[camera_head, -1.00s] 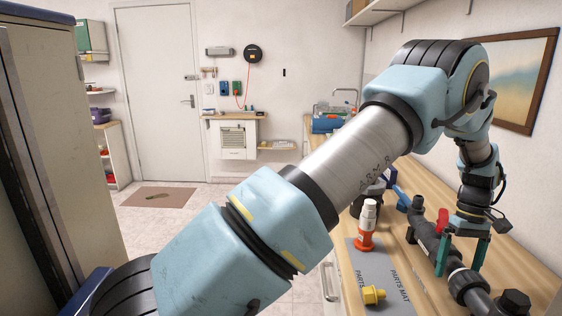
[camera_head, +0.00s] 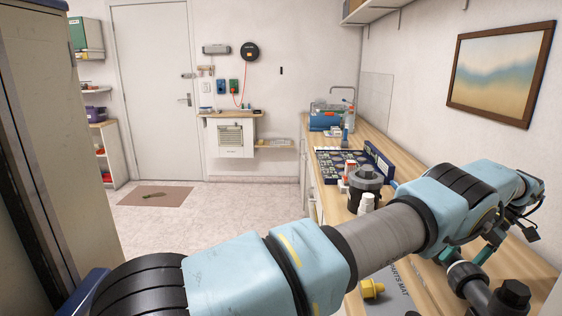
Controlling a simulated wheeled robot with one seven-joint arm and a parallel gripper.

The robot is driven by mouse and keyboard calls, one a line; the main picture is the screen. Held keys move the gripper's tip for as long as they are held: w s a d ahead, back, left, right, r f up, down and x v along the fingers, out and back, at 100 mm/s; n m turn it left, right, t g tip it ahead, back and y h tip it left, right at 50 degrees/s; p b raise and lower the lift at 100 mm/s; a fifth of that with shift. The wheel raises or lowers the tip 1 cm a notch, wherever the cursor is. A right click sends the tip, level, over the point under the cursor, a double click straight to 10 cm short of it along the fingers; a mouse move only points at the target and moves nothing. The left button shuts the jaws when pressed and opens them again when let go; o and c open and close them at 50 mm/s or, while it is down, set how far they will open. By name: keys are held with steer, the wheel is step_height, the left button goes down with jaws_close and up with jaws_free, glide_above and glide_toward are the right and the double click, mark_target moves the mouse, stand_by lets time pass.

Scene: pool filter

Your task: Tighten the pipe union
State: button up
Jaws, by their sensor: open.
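The dark pipe run lies along the worktop at lower right, with a ringed collar (camera_head: 466,277) that looks like the pipe union and a black capped fitting (camera_head: 511,296) nearer to me. My arm crosses in front and hides the rest of the pipe. My gripper (camera_head: 470,252) is partly hidden behind my arm; its green fingers show just beyond the collar and are open. I cannot tell whether a finger touches the collar or whether the nut is tight.
A yellow fitting (camera_head: 373,289) sits on the grey parts mat (camera_head: 397,300). A black canister (camera_head: 364,180) and a white-topped bottle (camera_head: 367,204) stand behind my arm.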

steer(key=shift+s+r+p, duration=0.25)
steer(key=shift+s+p, duration=0.2)
steer(key=shift+s, duration=0.1)
steer(key=shift+s+f, duration=0.1)
steer(key=shift+s, duration=0.05)
